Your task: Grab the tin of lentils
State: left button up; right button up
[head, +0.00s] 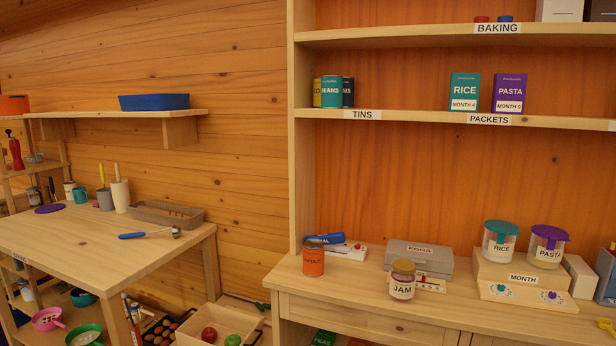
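No tin can be clearly read as lentils. An orange tin (313,260) stands upright near the left end of the sideboard top; its dark lettering is too small to read for sure. On the shelf marked TINS, a teal tin (331,92) reads BEANS. A yellow tin (317,93) is partly hidden at its left, and a dark tin (347,92) shows at its right, its label turned away. Neither of my grippers is in view.
A JAM jar (402,280) stands to the right of the orange tin. A blue object on a white box (346,251) and a grey EGGS carton (420,256) lie behind. The sideboard top (350,291) is bare in front. A wooden worktable (80,236) stands at left.

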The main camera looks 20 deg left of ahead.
aim_at(313, 249)
jog(key=j, duration=0.6)
jog(key=i+j, duration=0.15)
jog(key=j, duration=1)
